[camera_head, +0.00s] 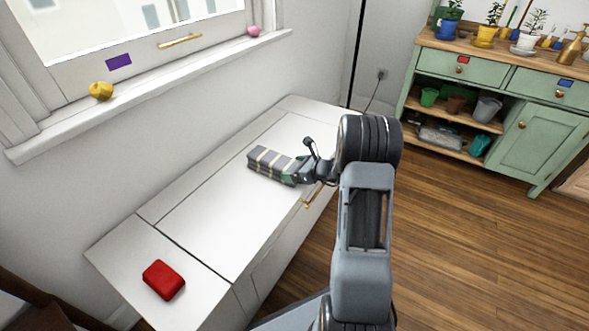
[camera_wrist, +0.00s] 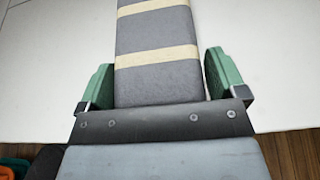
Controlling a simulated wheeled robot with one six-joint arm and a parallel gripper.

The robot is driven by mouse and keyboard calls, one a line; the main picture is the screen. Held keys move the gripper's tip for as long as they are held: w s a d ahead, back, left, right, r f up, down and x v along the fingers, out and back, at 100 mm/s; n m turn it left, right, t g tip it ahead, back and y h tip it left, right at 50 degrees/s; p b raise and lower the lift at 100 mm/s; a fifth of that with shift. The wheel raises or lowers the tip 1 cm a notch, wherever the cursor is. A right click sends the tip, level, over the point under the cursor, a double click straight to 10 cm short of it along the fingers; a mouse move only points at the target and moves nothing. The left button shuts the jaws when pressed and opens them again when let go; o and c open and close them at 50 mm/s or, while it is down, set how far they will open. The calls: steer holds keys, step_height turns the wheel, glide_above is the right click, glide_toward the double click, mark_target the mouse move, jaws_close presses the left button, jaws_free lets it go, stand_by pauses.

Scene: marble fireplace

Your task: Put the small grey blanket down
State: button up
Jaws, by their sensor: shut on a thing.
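The small grey blanket (camera_head: 268,163) is a folded block with pale cream stripes. My gripper (camera_head: 296,170) is shut on its near end, over the white bench top (camera_head: 215,215). In the wrist view the blanket (camera_wrist: 156,75) runs away from me between the two green fingers of my gripper (camera_wrist: 159,85). Both fingers stand close along its sides. The blanket is low over the bench top or resting on it; I cannot tell which. Its underside is hidden.
A red block (camera_head: 163,280) lies at the bench's near left end. A windowsill (camera_head: 190,80) above holds a yellow object (camera_head: 101,90) and a pink ball (camera_head: 254,31). A green cabinet (camera_head: 525,135) with plants stands at right. The bench top around the blanket is clear.

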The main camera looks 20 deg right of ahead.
steer(key=o, duration=0.8)
